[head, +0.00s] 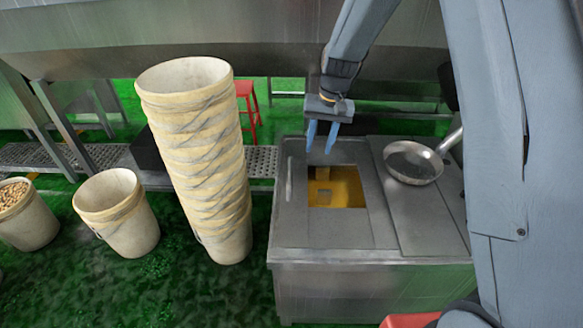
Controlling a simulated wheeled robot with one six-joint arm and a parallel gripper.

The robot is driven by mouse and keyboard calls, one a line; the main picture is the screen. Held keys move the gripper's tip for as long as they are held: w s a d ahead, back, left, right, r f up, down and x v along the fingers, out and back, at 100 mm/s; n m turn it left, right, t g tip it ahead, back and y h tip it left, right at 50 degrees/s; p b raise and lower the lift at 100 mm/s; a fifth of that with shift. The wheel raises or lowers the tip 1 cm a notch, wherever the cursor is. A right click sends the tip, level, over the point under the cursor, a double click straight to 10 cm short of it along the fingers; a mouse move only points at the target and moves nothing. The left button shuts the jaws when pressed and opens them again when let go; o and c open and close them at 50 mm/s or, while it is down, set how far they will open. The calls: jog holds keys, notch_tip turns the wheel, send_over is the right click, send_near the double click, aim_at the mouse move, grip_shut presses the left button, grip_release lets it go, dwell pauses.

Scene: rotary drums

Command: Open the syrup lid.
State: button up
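A steel syrup tank (360,290) stands at the centre right. Its flat top has a rectangular opening with amber syrup (350,190) showing inside. A grey lid panel (293,205) with a slim bar handle (289,180) lies along the left of the opening; I cannot tell whether this is a separate lid. My gripper (322,140) points down above the back edge of the opening, its two blue fingers apart with nothing between them. It appears clear of the tank top, but the exact height is hard to tell.
A metal pan (413,162) sits on the tank's right panel (425,215). A tall stack of buckets (200,150) stands close to the left of the tank. A bucket (118,212) and a filled bucket (27,215) stand further left. A red stool (248,105) is behind.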

jog(key=b, duration=0.1)
send_near(291, 168)
jog(key=shift+g+y, duration=0.3)
jog(key=shift+w+a+f+p, duration=0.1)
jog(key=shift+a+f+p, duration=0.2)
jog(key=shift+f, duration=1.05)
jog(key=shift+w+a+f+p, duration=0.1)
jog(key=shift+f+p, duration=0.25)
jog(key=shift+f, duration=1.05)
jog(key=shift+w+a+f+p, duration=0.1)
jog(key=shift+a+f+p, duration=0.2)
jog(key=shift+f, duration=1.05)
jog(key=shift+d, duration=0.1)
grip_shut()
